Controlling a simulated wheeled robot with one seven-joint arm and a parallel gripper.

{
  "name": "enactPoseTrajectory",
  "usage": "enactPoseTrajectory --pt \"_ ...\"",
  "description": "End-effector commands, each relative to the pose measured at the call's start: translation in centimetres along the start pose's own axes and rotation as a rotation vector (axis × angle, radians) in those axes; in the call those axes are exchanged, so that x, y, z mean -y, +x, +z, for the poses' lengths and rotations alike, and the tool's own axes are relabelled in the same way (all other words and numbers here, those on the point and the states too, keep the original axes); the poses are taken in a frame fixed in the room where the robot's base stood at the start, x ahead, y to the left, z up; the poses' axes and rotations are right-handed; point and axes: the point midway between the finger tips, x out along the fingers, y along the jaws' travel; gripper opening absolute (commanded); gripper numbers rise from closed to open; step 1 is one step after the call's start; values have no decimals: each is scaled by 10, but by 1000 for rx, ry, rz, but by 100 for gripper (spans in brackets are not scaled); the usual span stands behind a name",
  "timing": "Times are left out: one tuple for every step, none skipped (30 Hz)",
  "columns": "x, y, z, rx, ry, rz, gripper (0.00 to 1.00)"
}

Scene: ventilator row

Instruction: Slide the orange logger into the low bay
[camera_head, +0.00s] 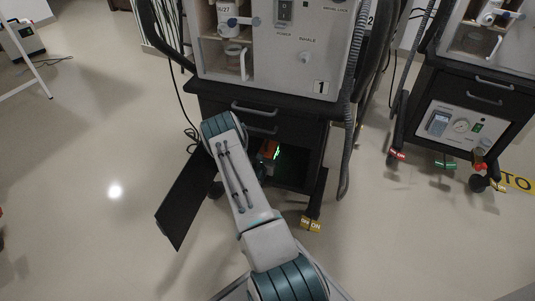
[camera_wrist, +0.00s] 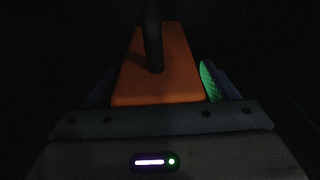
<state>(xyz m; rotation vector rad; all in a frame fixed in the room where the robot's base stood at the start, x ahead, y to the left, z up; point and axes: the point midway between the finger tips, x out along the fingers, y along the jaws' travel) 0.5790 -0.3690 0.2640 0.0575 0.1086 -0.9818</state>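The orange logger (camera_head: 268,150) shows partly at the low bay (camera_head: 292,172), the dark opening under the drawers of cart 1; my arm covers its left part. In the wrist view the logger (camera_wrist: 155,85) is a flat orange block straight ahead of my gripper, with a dark upright shape across its middle. My gripper (camera_wrist: 158,95) is at the logger, with dark shapes close along both its sides and a green-lit patch on the right. Darkness hides whether the fingers touch it.
Cart 1 (camera_head: 265,102) carries a ventilator, with a corrugated hose (camera_head: 350,120) hanging at its right. A black panel (camera_head: 185,200) is left of my arm. A second cart (camera_head: 465,115) stands at the right.

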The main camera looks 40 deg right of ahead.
Motion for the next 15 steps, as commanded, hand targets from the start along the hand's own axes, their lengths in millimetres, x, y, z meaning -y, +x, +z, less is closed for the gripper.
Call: enactPoseTrajectory --pt "0 0 0 -1 0 0 80" --pt "0 -1 -2 -4 -1 0 80" --pt "0 -1 -2 -4 -1 0 80" --pt "0 -2 -2 -4 -1 0 80" --pt "0 -3 -1 -4 -1 0 80" --pt "0 -6 -1 -4 -1 0 80" --pt "0 -9 0 -5 -1 0 80" --pt "0 -12 0 -5 -2 0 80" --pt "-1 -18 1 -5 -3 1 80" --pt "-1 -24 1 -6 -4 2 80" --pt "0 -30 2 -6 -4 2 80" --pt "-1 -39 2 -6 -4 3 80" --pt "-1 -46 2 -7 -5 2 80" --pt "-1 -53 3 -5 -5 3 80" --pt "-1 -63 3 -6 -5 3 80"
